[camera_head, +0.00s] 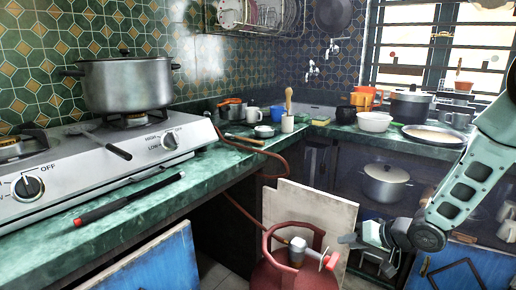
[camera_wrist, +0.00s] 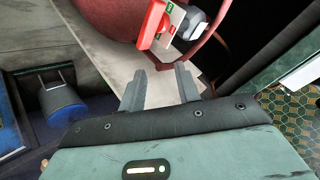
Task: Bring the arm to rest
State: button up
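My gripper (camera_head: 362,240) is at the lower right in the head view, in front of the lower shelves and just right of the red gas cylinder (camera_head: 268,276). In the wrist view my gripper (camera_wrist: 158,82) has its two grey fingers apart with nothing between them. The cylinder's red valve knob (camera_head: 329,262) and grey regulator (camera_head: 297,250) are close to the gripper but apart from it. The red valve knob also shows beyond the fingers in the wrist view (camera_wrist: 152,22). The arm reaches in from the right edge of the head view.
The gas hotplate (camera_head: 75,180) carries a large lidded pot (camera_head: 127,82). A black lighter with a red end (camera_head: 128,197) lies on the green counter. A pale board (camera_head: 310,212) stands behind the cylinder. A lidded pot (camera_head: 386,182) sits on the lower shelf.

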jog(key=s+a+r+n+g+h, duration=0.35)
jog(key=s+a+r, duration=0.55)
jog(key=s, duration=0.4)
jog(key=s+a+r+n+g+h, duration=0.1)
jog(key=s+r+n+g, duration=0.1)
jog(key=s, duration=0.7)
jog(key=s+a+r+n+g+h, duration=0.1)
jog(key=s+a+r+n, duration=0.15)
jog(key=s, duration=0.75)
notch_tip(320, 180, up, 20)
jog(key=s+p, duration=0.1)
jog(key=p, duration=1.8)
jog(key=shift+d+g+p, duration=0.35)
jog(key=shift+d+p, duration=0.05)
jog(key=shift+s+h, duration=0.1)
jog(key=shift+h, duration=0.15)
